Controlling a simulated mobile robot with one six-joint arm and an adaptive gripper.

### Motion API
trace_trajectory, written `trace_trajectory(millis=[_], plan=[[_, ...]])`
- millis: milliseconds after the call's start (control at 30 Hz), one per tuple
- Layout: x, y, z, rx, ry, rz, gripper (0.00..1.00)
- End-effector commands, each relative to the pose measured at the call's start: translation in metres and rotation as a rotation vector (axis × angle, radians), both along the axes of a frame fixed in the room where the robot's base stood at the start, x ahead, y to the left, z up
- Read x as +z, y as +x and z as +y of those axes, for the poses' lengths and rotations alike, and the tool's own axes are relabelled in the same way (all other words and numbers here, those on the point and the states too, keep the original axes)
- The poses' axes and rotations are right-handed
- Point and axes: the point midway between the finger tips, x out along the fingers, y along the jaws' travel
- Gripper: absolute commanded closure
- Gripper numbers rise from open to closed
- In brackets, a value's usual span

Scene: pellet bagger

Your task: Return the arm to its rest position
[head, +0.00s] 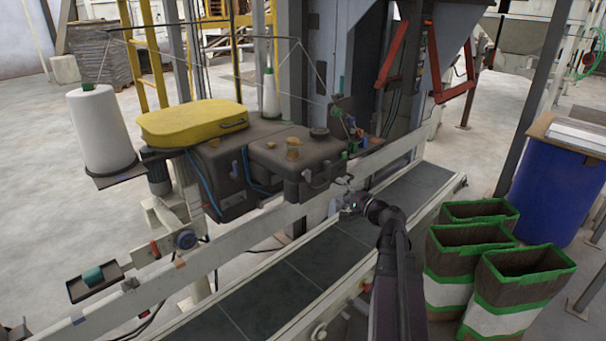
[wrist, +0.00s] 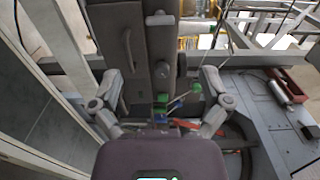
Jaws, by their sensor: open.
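My arm (head: 393,265) reaches up from the bottom of the head view over the dark conveyor belt. My gripper (head: 342,188) is at its far end, above the belt near the sewing machine, small in that view. In the wrist view my gripper (wrist: 161,78) has its two grey fingers spread wide at left and right. Nothing shows between them but the background machinery. The sewing machine (head: 228,170) has a yellow cover (head: 192,123) and stands behind the belt. I cannot tell that the gripper touches anything.
The conveyor belt (head: 275,292) runs diagonally and its visible part is bare. Several open bags with green rims (head: 517,262) stand right of my arm, near a blue drum (head: 556,196). A white thread cone (head: 101,127) stands at left. A steel column and red bars rise behind the belt.

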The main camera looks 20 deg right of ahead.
Motion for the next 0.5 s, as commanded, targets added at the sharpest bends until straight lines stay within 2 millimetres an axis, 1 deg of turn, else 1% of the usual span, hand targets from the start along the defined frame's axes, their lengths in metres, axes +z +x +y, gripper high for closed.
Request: trace_trajectory(millis=[167, 267, 367, 467, 500], plan=[[0.0, 0.0, 0.0, 0.001, -0.002, 0.002, 0.03], [-0.002, 0.001, 0.006, 0.013, -0.013, 0.009, 0.03], [-0.008, 0.002, 0.02, 0.044, -0.043, 0.032, 0.03], [-0.019, 0.003, 0.043, 0.095, -0.095, 0.071, 0.03], [-0.025, 0.004, 0.055, 0.123, -0.121, 0.091, 0.03]])
